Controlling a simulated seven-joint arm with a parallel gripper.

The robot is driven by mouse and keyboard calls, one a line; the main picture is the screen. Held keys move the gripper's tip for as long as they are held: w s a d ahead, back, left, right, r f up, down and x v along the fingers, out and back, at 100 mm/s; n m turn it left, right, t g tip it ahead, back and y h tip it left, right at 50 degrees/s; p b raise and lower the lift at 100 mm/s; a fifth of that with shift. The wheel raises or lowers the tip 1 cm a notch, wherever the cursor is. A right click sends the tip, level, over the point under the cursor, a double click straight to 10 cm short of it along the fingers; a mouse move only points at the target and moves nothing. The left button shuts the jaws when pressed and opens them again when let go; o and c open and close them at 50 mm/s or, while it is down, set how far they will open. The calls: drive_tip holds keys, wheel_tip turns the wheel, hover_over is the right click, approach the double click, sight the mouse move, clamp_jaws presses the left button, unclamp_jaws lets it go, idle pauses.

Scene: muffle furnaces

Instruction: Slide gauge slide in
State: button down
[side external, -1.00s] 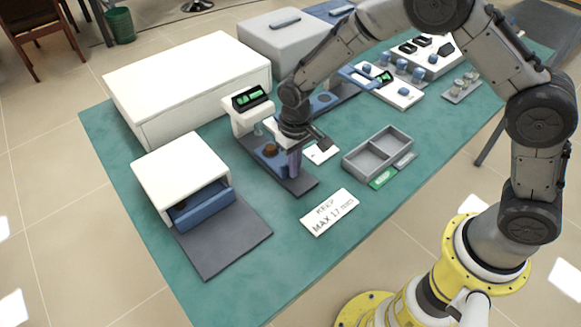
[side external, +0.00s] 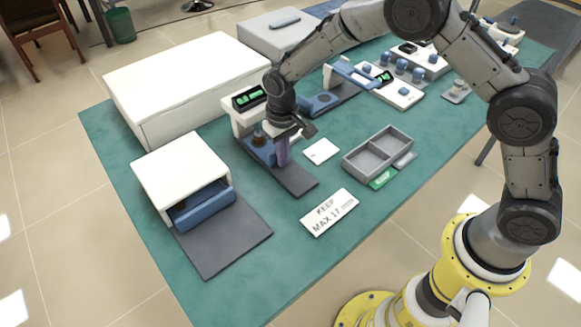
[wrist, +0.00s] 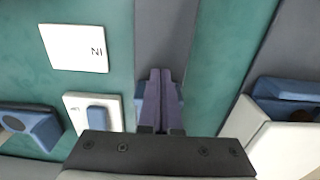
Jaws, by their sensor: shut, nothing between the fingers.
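The nearer gauge has a white housing (side external: 238,120) with a green-lit display (side external: 249,97). Its blue slide (side external: 259,152) carries a small brown round piece (side external: 258,139) and sits at the housing, on a dark strip (side external: 293,179) that runs toward the front. My gripper (side external: 283,160) is shut and empty, pointing down at the front end of the slide. I cannot tell if it touches the slide.
A white furnace (side external: 180,172) with a blue drawer (side external: 203,205) stands left. A white card (side external: 321,151) and a grey two-part tray (side external: 378,153) lie right; a sign (side external: 330,212) lies in front. A second gauge's blue slide (side external: 322,102) is behind.

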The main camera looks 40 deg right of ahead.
drive_tip(key=shift+s, duration=0.4)
wheel_tip(320, 180, up, 7)
idle(0.7)
